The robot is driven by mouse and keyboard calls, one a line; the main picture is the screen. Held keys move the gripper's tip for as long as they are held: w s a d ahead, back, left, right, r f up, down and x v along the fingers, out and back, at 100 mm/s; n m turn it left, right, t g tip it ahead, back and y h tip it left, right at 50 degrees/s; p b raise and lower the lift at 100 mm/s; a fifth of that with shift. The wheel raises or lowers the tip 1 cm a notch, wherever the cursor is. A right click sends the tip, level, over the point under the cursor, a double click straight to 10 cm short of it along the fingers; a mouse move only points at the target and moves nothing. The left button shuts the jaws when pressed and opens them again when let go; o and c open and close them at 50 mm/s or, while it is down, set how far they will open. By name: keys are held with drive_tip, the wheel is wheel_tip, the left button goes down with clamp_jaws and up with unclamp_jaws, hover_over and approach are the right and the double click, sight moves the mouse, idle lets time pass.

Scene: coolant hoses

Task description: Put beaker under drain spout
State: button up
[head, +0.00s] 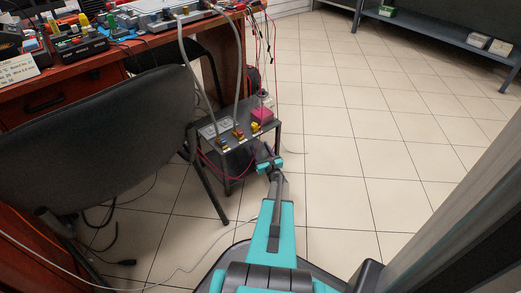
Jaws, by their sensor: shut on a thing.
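My gripper (264,158) is at the right front end of a small grey stand (234,140), just below its top. It is shut on a small, dark, faintly purple thing, apparently the beaker (262,148), mostly hidden by the jaws. I cannot make out its shape or contents. A grey box on the stand carries several brass and yellow fittings. A yellow fitting (254,127) at its right end is just above and left of my gripper. I cannot clearly make out the drain spout. A clear vessel with a pink lower part (262,107) stands behind the fittings.
Grey hoses (194,70) run from the bench down to the box. Red cables hang beside the stand. A dark chair (100,135) stands close on the left, below the cluttered wooden bench. The tiled floor (350,130) on the right is clear.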

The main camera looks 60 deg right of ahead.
drive_tip(key=o, duration=1.1)
drive_tip(key=shift+c, duration=0.2)
drive_tip(key=shift+r, duration=0.1)
drive_tip(key=shift+r, duration=0.15)
drive_tip(key=p+v, duration=0.4)
drive_tip(key=v, duration=0.8)
